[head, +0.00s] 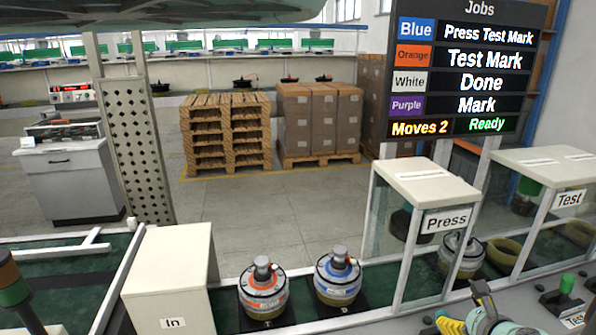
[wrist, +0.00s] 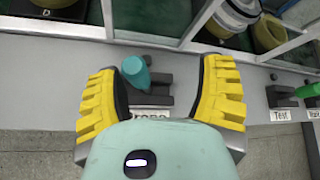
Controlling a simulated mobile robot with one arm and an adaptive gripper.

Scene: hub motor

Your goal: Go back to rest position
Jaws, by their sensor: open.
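My gripper (head: 466,322) is at the lower right of the head view, in front of the Press station (head: 430,181). In the wrist view, my gripper (wrist: 158,72) is open, with its two yellow padded fingers spread wide. A teal lever (wrist: 135,72) on a dark base stands between the fingers, close to the left one. No contact with it is visible. The lever's label is partly covered by my gripper's body. A motor (head: 460,252) sits inside the Press station behind glass, and a motor shows at the top of the wrist view (wrist: 228,18).
An orange-marked motor (head: 262,288) and a blue-marked motor (head: 338,276) stand beside the white In box (head: 170,275). The Test station (head: 545,165) and its green lever (head: 567,284) are at the right. The jobs board (head: 465,75) reads Moves 2, Ready. Pallets stand behind on open floor.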

